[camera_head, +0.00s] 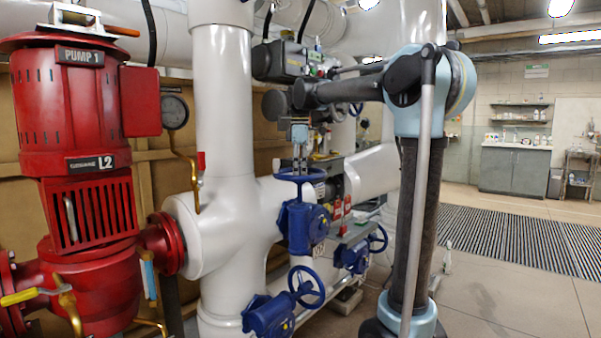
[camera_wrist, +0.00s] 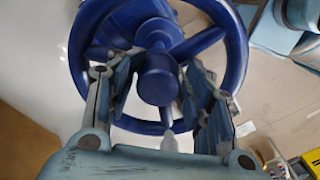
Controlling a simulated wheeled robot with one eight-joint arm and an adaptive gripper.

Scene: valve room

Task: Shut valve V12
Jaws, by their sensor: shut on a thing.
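A blue handwheel (camera_head: 286,177) lies roughly level on top of a blue valve body (camera_head: 297,226) on the white pipe. My gripper (camera_head: 300,160) points down onto this wheel from above. In the wrist view the wheel's rim and spokes (camera_wrist: 205,41) fill the upper middle, and the fingers of my gripper (camera_wrist: 168,92) stand on both sides of its central hub (camera_wrist: 159,78). The gripper is shut on the handwheel; exact finger contact is partly hidden. A tag on the valve is too small to read, so I cannot confirm it as V12.
Two more blue handwheels, a lower one (camera_head: 307,287) and one to the right (camera_head: 378,238), stand close below. A red pump (camera_head: 75,180) is at left. Thick white pipes (camera_head: 224,110) surround the valve. Open floor (camera_head: 500,280) lies at right.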

